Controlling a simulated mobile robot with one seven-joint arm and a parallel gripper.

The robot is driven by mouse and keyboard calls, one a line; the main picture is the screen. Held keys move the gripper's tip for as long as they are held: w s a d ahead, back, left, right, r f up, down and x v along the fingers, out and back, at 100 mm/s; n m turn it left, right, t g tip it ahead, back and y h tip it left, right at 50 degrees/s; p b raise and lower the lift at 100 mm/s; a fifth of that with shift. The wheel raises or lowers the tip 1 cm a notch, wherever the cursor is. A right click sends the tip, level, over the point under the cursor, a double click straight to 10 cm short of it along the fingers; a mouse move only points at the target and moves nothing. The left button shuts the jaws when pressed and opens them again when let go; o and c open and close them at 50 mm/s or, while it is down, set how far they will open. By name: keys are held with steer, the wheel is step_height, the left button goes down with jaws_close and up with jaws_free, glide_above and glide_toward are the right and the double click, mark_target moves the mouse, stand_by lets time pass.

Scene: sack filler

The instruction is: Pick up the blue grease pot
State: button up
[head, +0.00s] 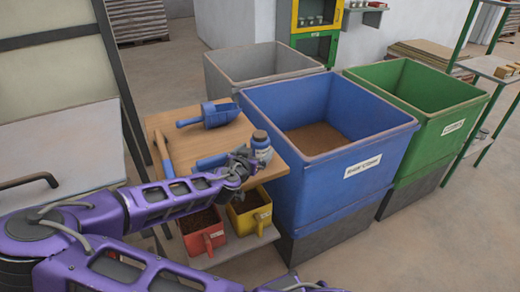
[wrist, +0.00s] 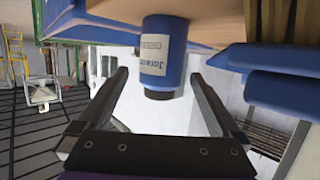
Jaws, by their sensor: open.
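The blue grease pot (head: 262,151) stands near the right edge of the small wooden table (head: 190,137). It has a pale label and a greyish lid. In the wrist view, which looks upside down, the pot (wrist: 163,60) shows blue with a white label. My gripper (head: 243,164) is beside the pot at its left, and my arm hides part of it. In the wrist view my gripper (wrist: 159,76) is open, with one finger to each side of the pot's lid end in the picture. I see no grip on the pot, and cannot tell how deep it sits between the fingers.
A blue cylindrical thing (head: 211,162) lies close left of the gripper. A blue scoop (head: 208,116) and a wooden-handled tool (head: 163,153) are further left. A tall blue bin (head: 330,175) stands right beside the table. Red (head: 203,236) and yellow (head: 250,217) tubs are below.

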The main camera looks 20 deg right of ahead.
steer(key=x, duration=0.5)
steer(key=shift+w+r, duration=0.1)
steer(key=shift+w, duration=0.05)
steer(key=shift+c, duration=0.3)
steer(key=c, duration=1.5)
